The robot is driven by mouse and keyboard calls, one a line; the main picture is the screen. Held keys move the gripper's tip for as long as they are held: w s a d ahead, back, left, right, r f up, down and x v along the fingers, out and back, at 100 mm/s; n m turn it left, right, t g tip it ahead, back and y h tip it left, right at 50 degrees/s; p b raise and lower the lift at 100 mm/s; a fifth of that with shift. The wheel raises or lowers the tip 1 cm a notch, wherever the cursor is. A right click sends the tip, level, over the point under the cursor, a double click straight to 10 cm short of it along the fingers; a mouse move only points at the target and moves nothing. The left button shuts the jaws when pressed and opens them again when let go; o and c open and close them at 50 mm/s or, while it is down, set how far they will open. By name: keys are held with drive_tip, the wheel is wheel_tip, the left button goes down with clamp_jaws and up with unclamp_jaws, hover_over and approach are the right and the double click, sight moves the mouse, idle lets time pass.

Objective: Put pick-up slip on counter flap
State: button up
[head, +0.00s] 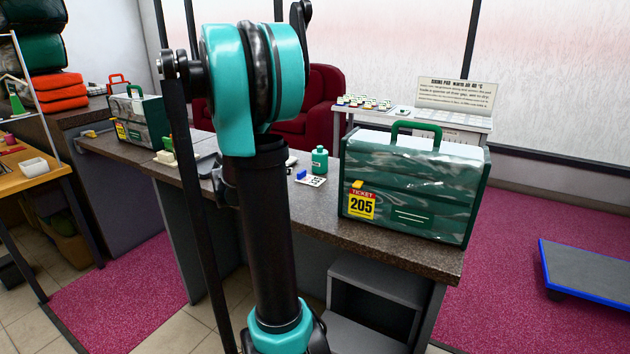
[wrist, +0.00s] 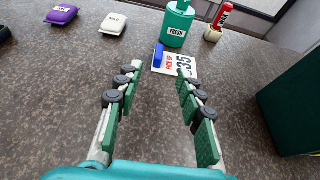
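The pick-up slip (wrist: 183,66) is a white card with "PICK UP" in red and a large black number. It lies on the speckled brown counter (wrist: 60,120), with a blue clip (wrist: 158,56) at its left edge. In the head view the slip (head: 312,181) lies in front of a green bottle. My gripper (wrist: 156,74) is open and empty. Its fingertips point at the slip's near edge, the right one close to it; I cannot tell if they touch. In the head view my arm hides most of the gripper. I cannot tell which counter part is the flap.
A green "FRESH" bottle (wrist: 176,22) stands just behind the slip, with a red-topped item (wrist: 217,22) beside it. Purple (wrist: 62,15) and white (wrist: 112,24) blocks lie left. A green bag with ticket 205 (head: 415,190) stands right. Another bag (head: 140,118) stands left.

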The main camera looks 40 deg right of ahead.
sight(303, 171)
drive_tip(key=x, duration=1.7)
drive_tip(key=shift+f, duration=0.35)
drive_tip(key=shift+s, duration=0.1)
clamp_jaws()
